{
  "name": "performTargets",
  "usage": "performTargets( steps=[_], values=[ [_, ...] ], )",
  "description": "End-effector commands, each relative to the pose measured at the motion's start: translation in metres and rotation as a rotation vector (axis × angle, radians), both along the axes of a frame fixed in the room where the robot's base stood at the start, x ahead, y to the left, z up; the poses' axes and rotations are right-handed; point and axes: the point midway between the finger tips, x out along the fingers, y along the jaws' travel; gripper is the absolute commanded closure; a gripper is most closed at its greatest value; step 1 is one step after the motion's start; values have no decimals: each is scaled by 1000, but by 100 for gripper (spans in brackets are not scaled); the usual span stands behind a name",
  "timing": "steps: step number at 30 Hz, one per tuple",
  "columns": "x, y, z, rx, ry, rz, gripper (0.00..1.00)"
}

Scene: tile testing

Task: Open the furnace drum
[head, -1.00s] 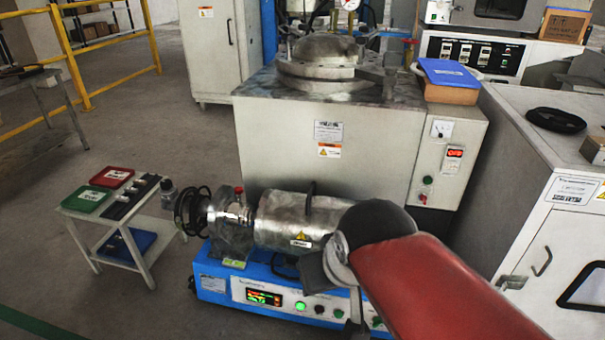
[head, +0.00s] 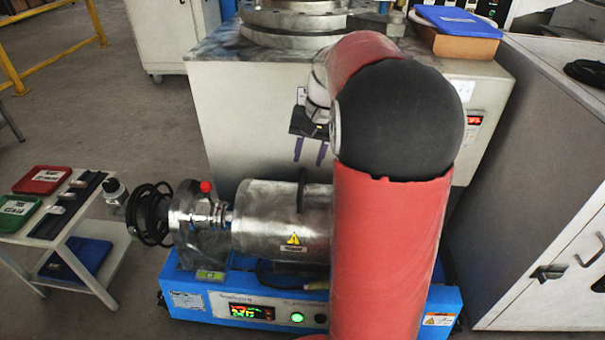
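The furnace drum (head: 270,220) is a silver horizontal cylinder with a yellow warning label, on a blue base unit (head: 235,300) with a lit display. A dark upright handle (head: 301,190) stands at the top of its front side. The drum looks closed. Its right part is hidden behind my red arm. My gripper (head: 310,151) hangs above the drum, near the handle and apart from it. Its two purple fingers point down with a gap between them, and nothing shows between them.
A large grey cabinet (head: 240,110) with a round metal lid stands behind the drum. A small white trolley (head: 88,225) with red and green trays stands left. A white cabinet (head: 540,180) stands right. Open floor lies at the left.

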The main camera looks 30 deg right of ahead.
Motion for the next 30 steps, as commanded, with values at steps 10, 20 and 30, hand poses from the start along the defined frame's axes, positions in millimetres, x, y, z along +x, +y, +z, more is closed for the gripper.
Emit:
performTargets(
  steps=[10, 20, 30],
  values=[
    [5, 9, -51, 0, 1, 2, 64],
    [6, 10, -56, 0, 0, 2, 64],
    [6, 10, -56, 0, 0, 2, 100]
  ],
)
